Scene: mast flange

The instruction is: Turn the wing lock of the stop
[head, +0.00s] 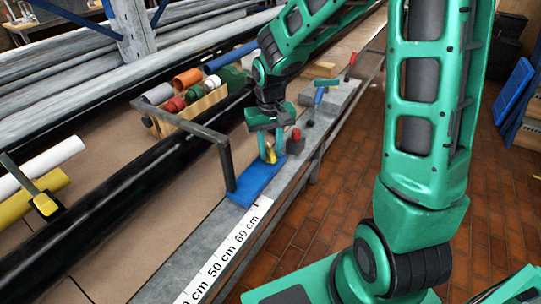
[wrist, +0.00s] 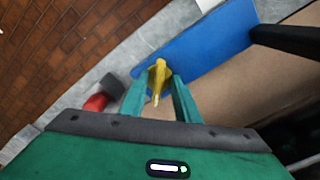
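The yellow wing lock (wrist: 158,78) sits at the blue stop (wrist: 212,42) and lies between the two fingertips of my gripper (wrist: 161,82) in the wrist view. The fingers are apart, one on each side of the wing. I cannot tell whether they touch it. In the head view my gripper (head: 267,148) points down over the stop (head: 256,180), and the wing lock (head: 271,155) shows partly between the fingers. The stop is a blue plate on the grey rail, with a dark bent arm (head: 226,165) reaching left from it.
A scale strip with cm marks (head: 222,262) runs along the rail in front of the stop. A red knob (head: 296,135) stands right behind the stop; it also shows in the wrist view (wrist: 96,102). A wooden crate with coloured rolls (head: 203,106) stands behind the dark arm. Brick floor lies right.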

